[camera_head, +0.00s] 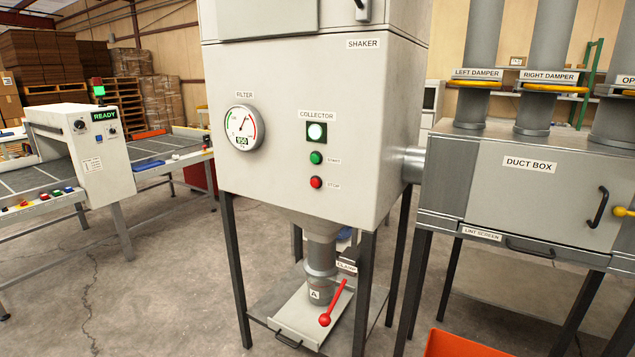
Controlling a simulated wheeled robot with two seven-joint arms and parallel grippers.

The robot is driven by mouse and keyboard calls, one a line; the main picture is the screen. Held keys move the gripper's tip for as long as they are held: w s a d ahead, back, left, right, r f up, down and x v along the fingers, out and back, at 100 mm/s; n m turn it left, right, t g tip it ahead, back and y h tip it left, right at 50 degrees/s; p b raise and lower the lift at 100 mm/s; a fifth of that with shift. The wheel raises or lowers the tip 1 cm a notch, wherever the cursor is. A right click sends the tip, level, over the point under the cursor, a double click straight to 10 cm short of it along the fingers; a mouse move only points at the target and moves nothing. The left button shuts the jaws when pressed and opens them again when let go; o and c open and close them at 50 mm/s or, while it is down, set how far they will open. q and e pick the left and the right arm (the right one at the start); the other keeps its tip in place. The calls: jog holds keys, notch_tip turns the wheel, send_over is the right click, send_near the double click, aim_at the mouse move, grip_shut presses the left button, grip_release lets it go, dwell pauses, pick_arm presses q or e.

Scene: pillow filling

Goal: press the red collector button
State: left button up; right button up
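The red collector button (316,182) is on the front of the white collector cabinet (270,70), beside a label reading STOP. A green button (316,157) sits just above it, with a label that seems to read START. Above both is a lit white lamp (317,132) under the COLLECTOR label. A round filter gauge (243,127) is to the left, with a small green display. Neither of my grippers shows in the head view, and nothing covers the red button.
Below the cabinet are a canister, a tray (300,330) and a red-knobbed clamp lever (331,305). The grey duct box (520,175) stands close on the right, with an orange bin (455,345) below it. A conveyor machine (85,145) is at left. The floor between is clear.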

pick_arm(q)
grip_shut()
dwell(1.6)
